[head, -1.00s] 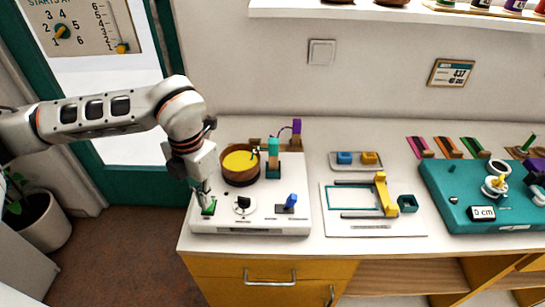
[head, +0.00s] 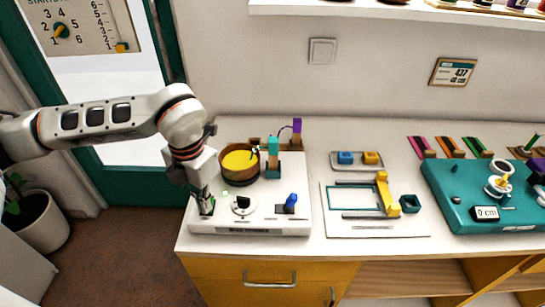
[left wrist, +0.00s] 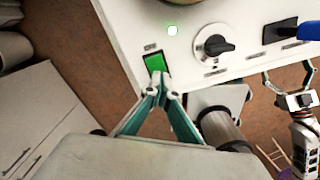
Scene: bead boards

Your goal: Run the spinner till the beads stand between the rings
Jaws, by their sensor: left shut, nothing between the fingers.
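The spinner is a white box (head: 262,222) with a round wooden bowl (head: 240,178) on its back left. The bowl's inside looks yellow (head: 240,160); I cannot make out separate beads or rings. On the front are a black knob (left wrist: 214,46), a blue lever (head: 291,201) and a green switch (left wrist: 156,62). A small green lamp (left wrist: 172,30) is lit near the switch. My left gripper (head: 207,208) is shut and empty, its tips at the switch's near edge in the left wrist view (left wrist: 160,84); contact is unclear. My right gripper (left wrist: 287,70) hangs open beyond the box's front edge.
Teal and purple uprights (head: 273,150) stand beside the bowl. A white board with a yellow slider (head: 383,190) lies to the right, then a teal box (head: 468,190). A tray (head: 357,168) with blue and yellow blocks lies behind. Bare counter lies between.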

